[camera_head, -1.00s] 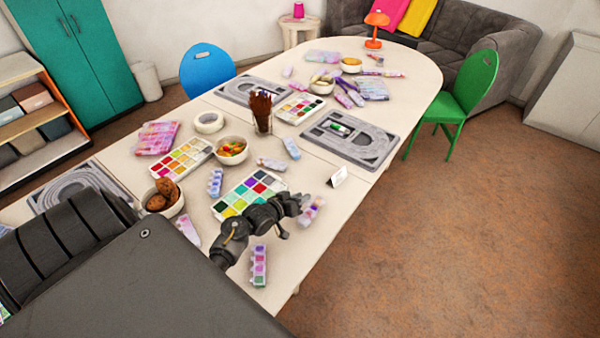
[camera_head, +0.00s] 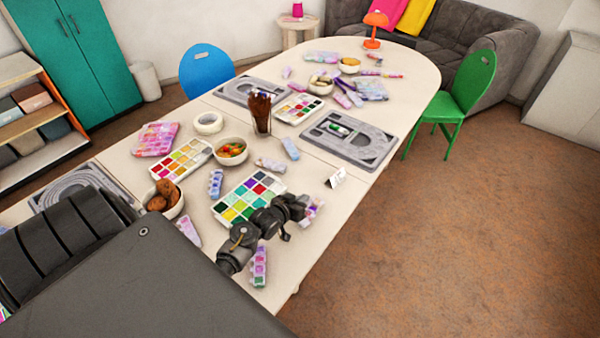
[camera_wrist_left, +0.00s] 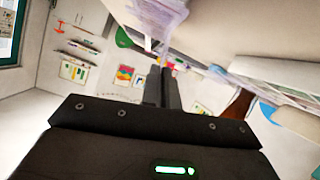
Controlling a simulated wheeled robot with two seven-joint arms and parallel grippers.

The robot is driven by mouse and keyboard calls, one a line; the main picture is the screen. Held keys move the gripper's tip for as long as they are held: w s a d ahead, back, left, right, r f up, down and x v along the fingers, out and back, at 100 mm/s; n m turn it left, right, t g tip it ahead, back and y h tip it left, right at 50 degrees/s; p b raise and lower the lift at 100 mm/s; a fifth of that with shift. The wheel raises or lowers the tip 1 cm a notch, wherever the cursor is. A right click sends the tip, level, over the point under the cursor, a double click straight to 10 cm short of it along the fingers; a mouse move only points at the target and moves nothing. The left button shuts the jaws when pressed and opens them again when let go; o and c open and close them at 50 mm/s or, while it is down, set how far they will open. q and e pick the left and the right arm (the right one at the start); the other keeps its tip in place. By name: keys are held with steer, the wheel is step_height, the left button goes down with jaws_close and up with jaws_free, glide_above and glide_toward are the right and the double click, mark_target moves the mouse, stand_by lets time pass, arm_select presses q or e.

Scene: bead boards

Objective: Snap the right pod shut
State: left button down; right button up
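A small translucent purple and pink pod (camera_head: 315,212) lies near the right edge of the table, partly hidden behind my left gripper (camera_head: 302,208). Whether its lid is open or shut is too small to tell. In the left wrist view, a blurred clear purple case (camera_wrist_left: 158,18) shows just beyond the fingertips. There my left gripper (camera_wrist_left: 163,70) has its two dark fingers close together, with nothing seen between them. Contact with the pod cannot be told. Another pod (camera_head: 259,268) with coloured compartments lies below my left wrist. My right gripper is not in view.
A tray of coloured squares (camera_head: 246,196) lies just left of my gripper. A white card (camera_head: 337,178) stands beyond it. Bowls, a brush cup (camera_head: 260,115) and a grey board (camera_head: 350,140) stand farther back. The table's right edge is close by; the floor beyond is clear.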

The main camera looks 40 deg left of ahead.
arm_select(q)
steer(key=shift+w+d+m+y+p, duration=0.1)
steer(key=shift+d+m+y+p, duration=0.35)
steer(key=shift+d+m+y, duration=0.85)
steer(key=shift+a, duration=0.25)
steer(key=c, duration=1.6)
jaws_free()
steer(key=shift+c, duration=0.2)
steer(key=b+v, duration=0.1)
steer(key=v, duration=0.9)
steer(key=shift+s+r+b, duration=0.3)
steer(key=shift+s, duration=0.05)
steer(key=shift+w, duration=0.1)
